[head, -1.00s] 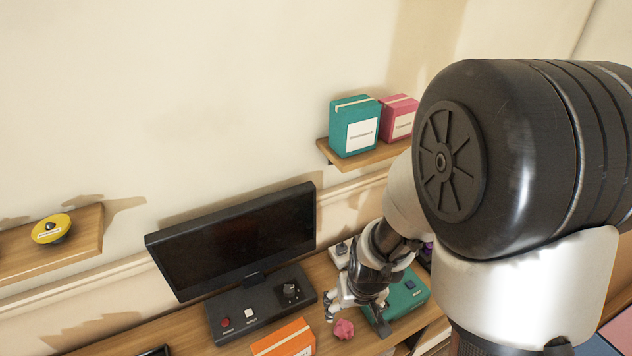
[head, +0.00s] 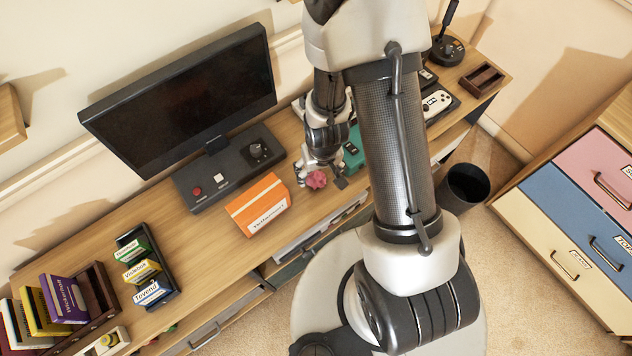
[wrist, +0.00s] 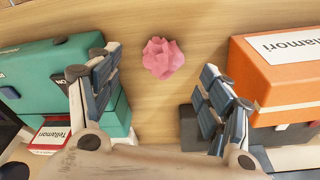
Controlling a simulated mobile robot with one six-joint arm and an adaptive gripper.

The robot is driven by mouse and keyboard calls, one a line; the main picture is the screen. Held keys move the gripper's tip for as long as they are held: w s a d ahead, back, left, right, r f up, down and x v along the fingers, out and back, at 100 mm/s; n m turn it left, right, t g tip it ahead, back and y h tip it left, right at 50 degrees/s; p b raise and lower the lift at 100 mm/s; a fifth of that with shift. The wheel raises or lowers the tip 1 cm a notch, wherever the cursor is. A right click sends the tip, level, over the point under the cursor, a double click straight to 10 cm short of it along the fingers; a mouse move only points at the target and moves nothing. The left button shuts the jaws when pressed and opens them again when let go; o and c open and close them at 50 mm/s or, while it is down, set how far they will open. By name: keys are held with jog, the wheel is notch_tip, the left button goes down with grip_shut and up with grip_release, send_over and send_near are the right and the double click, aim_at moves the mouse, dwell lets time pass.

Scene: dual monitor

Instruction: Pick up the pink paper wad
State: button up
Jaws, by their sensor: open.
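The pink paper wad (head: 316,179) lies on the wooden desk, to the right of the orange box. In the wrist view the wad (wrist: 162,58) is a crumpled ball on bare wood, beyond the fingertips and roughly centred between them. My gripper (wrist: 155,80) is open, with nothing between its fingers. In the head view my gripper (head: 322,172) is beside the wad, and my arm hides part of the desk there. The left finger is close to a teal box, the right finger close to the orange box.
The orange box (head: 259,204) and the teal box (wrist: 60,72) flank the wad. A black bin (head: 464,186) stands on the floor at right. The desk's front edge is close to the wad.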

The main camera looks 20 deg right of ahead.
aim_at(316, 177)
jog(key=shift+w+a+f+b, duration=0.15)
jog(key=shift+f+b, duration=0.3)
jog(key=shift+f, duration=0.6)
jog(key=shift+w+f+b, duration=0.2)
jog(key=shift+f+b, duration=0.2)
jog(key=shift+f, duration=0.65)
jog(key=shift+w+a+f+b, duration=0.15)
jog(key=shift+f+b, duration=0.3)
jog(key=shift+f, duration=0.6)
jog(key=shift+d, duration=0.1)
jog(key=shift+r, duration=0.1)
jog(key=c, duration=0.8)
